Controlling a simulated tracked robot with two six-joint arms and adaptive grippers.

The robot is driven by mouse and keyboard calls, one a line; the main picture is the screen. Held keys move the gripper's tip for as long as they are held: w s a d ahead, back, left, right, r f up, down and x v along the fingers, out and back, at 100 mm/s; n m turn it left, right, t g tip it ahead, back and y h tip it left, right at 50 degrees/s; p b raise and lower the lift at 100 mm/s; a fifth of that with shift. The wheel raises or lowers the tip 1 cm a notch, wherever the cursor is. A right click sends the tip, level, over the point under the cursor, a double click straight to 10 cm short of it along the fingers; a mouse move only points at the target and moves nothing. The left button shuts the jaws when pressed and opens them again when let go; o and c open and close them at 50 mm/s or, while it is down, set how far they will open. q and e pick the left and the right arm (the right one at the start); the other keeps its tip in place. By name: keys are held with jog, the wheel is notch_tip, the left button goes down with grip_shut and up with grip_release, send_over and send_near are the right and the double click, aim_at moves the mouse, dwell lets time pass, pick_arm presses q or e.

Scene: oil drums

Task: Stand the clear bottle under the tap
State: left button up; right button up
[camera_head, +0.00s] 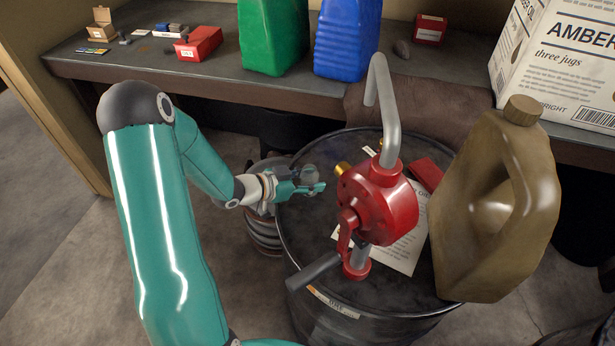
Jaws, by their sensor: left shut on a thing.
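My left gripper (312,188) reaches in from the left, over the left part of the dark drum top (300,235). It is shut on a small, clear, greyish thing that looks like the clear bottle (310,174); the teal fingers hide part of it. A red pump (375,205) stands on the drum to the right of the gripper. A grey bent spout (388,110) rises from it. A brass fitting (342,168), possibly the tap, shows at the pump's left side, just right of the bottle. My right gripper is not in view.
A brown jug (500,200) stands at the drum's right, with a paper sheet (405,250) beside the pump. The pump's handle (315,270) sticks out front left. Behind is a bench (215,75) with green (268,35) and blue (345,40) jugs and a carton (560,60).

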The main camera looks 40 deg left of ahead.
pick_arm(q)
jog(key=shift+f, duration=0.15)
jog(key=shift+f, duration=0.15)
jog(key=o, duration=0.9)
